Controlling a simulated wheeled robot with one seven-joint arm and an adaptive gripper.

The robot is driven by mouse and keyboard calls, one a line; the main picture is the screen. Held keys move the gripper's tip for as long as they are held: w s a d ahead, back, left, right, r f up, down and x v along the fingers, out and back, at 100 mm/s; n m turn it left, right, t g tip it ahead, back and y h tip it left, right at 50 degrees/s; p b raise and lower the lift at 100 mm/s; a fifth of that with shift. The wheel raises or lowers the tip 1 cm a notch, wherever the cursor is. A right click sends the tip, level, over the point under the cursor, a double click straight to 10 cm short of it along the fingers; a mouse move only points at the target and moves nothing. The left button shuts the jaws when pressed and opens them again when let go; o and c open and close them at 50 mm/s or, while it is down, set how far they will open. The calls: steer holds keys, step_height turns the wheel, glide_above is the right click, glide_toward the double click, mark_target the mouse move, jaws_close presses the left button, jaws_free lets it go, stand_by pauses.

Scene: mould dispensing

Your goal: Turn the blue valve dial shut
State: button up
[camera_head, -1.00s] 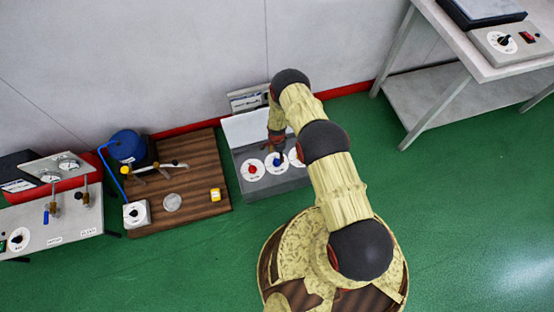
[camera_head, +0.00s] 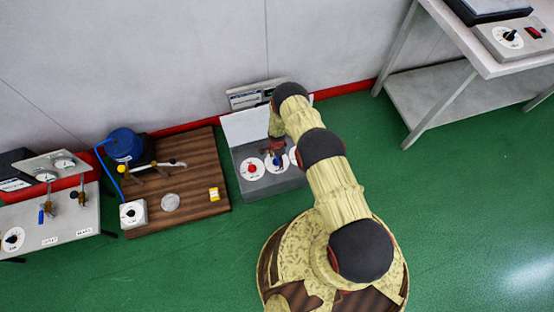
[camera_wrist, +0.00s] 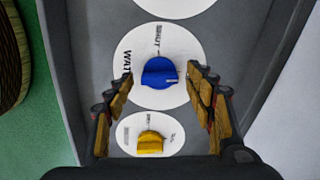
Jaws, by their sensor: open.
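The blue valve dial (camera_wrist: 160,72) sits on a white round plate with lettering that reads "SHUT" and "WAT". It also shows in the head view (camera_head: 276,160), on the grey box (camera_head: 268,187), partly behind my gripper. My gripper (camera_wrist: 160,82) is open, with one finger on each side of the blue dial and a gap to it on both sides. In the head view my gripper (camera_head: 278,146) points down at the dial from above. I cannot tell how far above the box the fingertips are.
A red dial (camera_head: 252,168) is left of the blue one. A yellow dial (camera_wrist: 150,142) is on a smaller white plate close to my fingers. A wooden board (camera_head: 195,215) with a blue container (camera_head: 125,145) lies to the left. A grey table (camera_head: 440,100) stands to the right.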

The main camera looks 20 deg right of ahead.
steer(key=shift+c, duration=1)
steer(key=c, duration=1)
steer(key=shift+o, duration=0.2)
steer(key=shift+n, duration=0.3)
steer(key=n, duration=0.3)
steer(key=shift+n, duration=0.3)
steer(key=n, duration=0.4)
steer(key=shift+n, duration=0.3)
steer(key=n, duration=0.9)
